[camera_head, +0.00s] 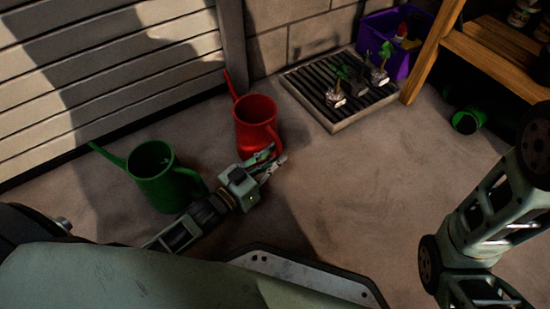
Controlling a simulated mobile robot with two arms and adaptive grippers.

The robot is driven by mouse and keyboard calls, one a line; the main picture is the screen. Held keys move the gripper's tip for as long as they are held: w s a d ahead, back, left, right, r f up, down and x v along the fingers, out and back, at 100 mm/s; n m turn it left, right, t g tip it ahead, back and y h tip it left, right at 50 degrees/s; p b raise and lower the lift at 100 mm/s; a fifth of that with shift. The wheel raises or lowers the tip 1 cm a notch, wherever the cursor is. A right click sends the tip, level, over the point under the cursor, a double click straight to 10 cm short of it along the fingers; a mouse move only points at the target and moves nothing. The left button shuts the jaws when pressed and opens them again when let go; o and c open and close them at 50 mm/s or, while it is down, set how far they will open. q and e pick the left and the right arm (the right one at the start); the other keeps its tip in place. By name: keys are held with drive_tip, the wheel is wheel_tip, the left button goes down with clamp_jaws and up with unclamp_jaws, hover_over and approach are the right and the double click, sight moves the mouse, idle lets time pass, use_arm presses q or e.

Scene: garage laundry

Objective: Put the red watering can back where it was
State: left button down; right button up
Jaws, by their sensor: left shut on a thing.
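The red watering can (256,117) stands upright on the concrete floor, or just above it; I cannot tell which. Its long spout points up and left, toward the door post, and its handle is on the right, facing me. My left gripper (274,160) reaches in from the lower left and is shut on the can's handle. My right arm shows at the right edge, but its gripper is out of view.
A green watering can (160,178) stands left, close to my left arm. A metal grate (340,118) with several small potted plants lies behind right. A purple crate (402,63), wooden shelf (484,55) and green pot (466,122) are beyond. Floor between is clear.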

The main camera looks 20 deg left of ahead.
use_arm(q)
drive_tip(key=c, duration=1.8)
unclamp_jaws()
drive_tip(key=shift+f, duration=0.15)
drive_tip(key=shift+o, duration=0.2)
